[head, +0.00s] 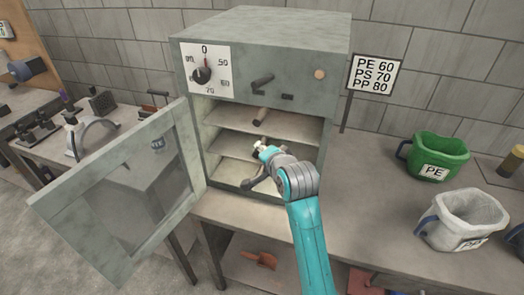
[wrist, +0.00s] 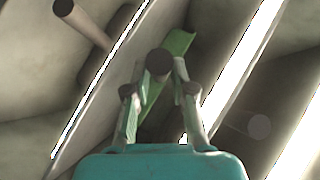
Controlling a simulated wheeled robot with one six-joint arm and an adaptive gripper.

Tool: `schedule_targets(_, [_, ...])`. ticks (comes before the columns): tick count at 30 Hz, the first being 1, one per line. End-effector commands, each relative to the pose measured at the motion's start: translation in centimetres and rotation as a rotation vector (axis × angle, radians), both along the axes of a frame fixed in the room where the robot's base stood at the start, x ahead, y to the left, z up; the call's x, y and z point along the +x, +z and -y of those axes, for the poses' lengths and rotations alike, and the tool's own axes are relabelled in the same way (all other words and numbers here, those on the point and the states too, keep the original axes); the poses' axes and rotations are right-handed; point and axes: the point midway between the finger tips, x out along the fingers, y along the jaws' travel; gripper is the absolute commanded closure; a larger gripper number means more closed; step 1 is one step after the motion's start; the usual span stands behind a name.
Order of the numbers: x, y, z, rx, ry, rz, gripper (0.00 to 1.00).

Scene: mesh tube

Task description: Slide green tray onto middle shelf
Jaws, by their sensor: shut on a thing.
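The grey oven (head: 263,50) stands on the bench with its door (head: 125,195) swung open to the left. Inside are light shelves; the middle shelf (head: 230,145) lies at about my gripper's height. My gripper (head: 262,149) reaches into the oven's opening. In the wrist view my gripper (wrist: 158,75) is shut around a dark round handle. A green strip, seemingly the green tray (wrist: 179,43), shows directly behind it, between two slanting shelf edges. Most of the tray is hidden by the fingers and handle. In the head view the tray cannot be made out.
A green PE bin (head: 437,155) and a white bin (head: 465,215) stand on the right bench. The left oven wall is close.

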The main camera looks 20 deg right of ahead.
Motion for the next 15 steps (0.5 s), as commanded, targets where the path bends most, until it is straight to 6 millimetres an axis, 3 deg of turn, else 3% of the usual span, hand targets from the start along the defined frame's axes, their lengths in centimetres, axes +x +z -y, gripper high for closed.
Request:
schedule_targets(7, [0.02,-0.08,0.01,0.001,0.0,-0.001,1.0])
schedule_targets(8, [0.02,-0.08,0.01,0.001,0.0,-0.001,0.69])
schedule_targets(10, [0.02,-0.08,0.01,0.001,0.0,-0.001,0.51])
schedule_targets(11, [0.02,-0.08,0.0,0.001,0.0,-0.001,0.47])
schedule_targets(15, [0.02,-0.09,0.0,0.001,0.0,-0.001,0.47])
